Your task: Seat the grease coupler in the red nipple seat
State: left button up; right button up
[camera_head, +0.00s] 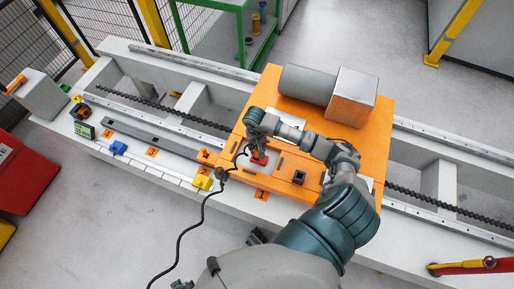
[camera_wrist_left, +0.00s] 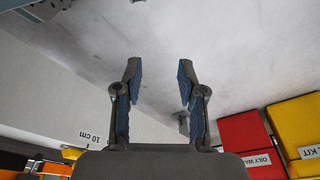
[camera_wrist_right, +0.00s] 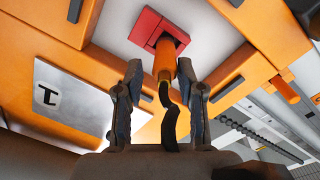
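The red nipple seat (camera_wrist_right: 158,30) is a red square block on a pale plate. It also shows in the head view (camera_head: 259,158), below my right gripper (camera_head: 258,128). The grease coupler (camera_wrist_right: 165,62), an orange cylinder with a black hose, stands against the seat in the right wrist view. I cannot tell how deep it sits. My right gripper (camera_wrist_right: 162,88) is open, its fingers on either side of the coupler and hose with gaps showing. My left gripper (camera_wrist_left: 158,85) is open and empty over the floor.
The orange carriage (camera_head: 345,118) carries a grey cylinder and block. The black hose (camera_head: 200,215) trails off the bench front. A blue item (camera_head: 118,147) and yellow item (camera_head: 203,182) lie on the bench edge. Red bin (camera_head: 25,175) stands at left.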

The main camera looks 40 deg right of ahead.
jog(key=shift+a+r, duration=0.15)
jog(key=shift+a, duration=0.4)
jog(key=shift+d+r, duration=0.2)
jog(key=shift+r, duration=0.2)
jog(key=r, duration=0.4)
jog(key=shift+w+d+r, duration=0.25)
jog(key=shift+d+r, duration=0.05)
jog(key=shift+r, duration=0.1)
pick_arm(q)
jog(key=f, duration=0.1)
jog(key=a+f, duration=0.1)
jog(key=shift+s+a+f+p, duration=0.1)
jog(key=shift+s+f+p, duration=0.15)
jog(key=shift+f+p, duration=0.15)
pick_arm(e)
notch_tip(320, 180, up, 6)
jog(key=a, duration=0.1)
jog(key=shift+r, duration=0.15)
pick_arm(q)
jog(key=shift+r, duration=0.1)
pick_arm(e)
jog(key=shift+d, duration=0.1)
pick_arm(q)
jog(key=shift+d+r, duration=0.15)
jog(key=shift+d, duration=0.15)
pick_arm(e)
jog(key=shift+d, duration=0.2)
